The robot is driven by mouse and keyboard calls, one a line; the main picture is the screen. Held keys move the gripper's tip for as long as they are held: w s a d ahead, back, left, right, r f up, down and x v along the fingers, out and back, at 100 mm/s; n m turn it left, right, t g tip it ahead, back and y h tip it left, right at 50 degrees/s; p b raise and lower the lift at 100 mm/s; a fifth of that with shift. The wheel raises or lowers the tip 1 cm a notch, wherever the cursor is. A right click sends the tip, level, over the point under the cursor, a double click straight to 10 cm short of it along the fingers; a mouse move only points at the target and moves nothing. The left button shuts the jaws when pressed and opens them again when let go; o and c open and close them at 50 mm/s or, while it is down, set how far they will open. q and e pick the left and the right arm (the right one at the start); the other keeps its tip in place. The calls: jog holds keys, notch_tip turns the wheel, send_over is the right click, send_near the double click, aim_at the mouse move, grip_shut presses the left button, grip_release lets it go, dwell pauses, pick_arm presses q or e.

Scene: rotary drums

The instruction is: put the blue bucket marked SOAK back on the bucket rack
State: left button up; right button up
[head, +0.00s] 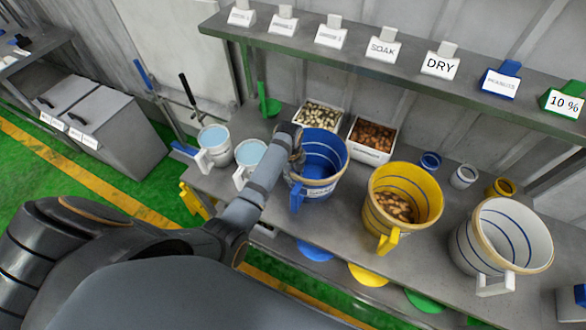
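A blue bucket (325,150) stands upright on the grey counter, its blue handle facing me. A white label on its front is too small and partly hidden to read. It looks empty inside. My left gripper (291,146) is at the bucket's left rim, overlapping it in the head view; its fingers are too hidden to tell whether they hold the rim. My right gripper is not in view. I cannot tell which structure is the bucket rack.
A yellow bucket (386,213) holding brown pieces and an empty white bucket (467,250) stand to the right. Two white jugs of bluish liquid (214,148) stand left. Trays (371,136) sit behind. A shelf (310,53) holds signs, including SOAK (382,50) and DRY (440,66).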

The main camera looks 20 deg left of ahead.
pick_arm(q)
notch_tip(320, 180, up, 11)
jog(key=s+b, duration=0.1)
jog(key=b, duration=0.2)
jog(key=shift+a, duration=0.25)
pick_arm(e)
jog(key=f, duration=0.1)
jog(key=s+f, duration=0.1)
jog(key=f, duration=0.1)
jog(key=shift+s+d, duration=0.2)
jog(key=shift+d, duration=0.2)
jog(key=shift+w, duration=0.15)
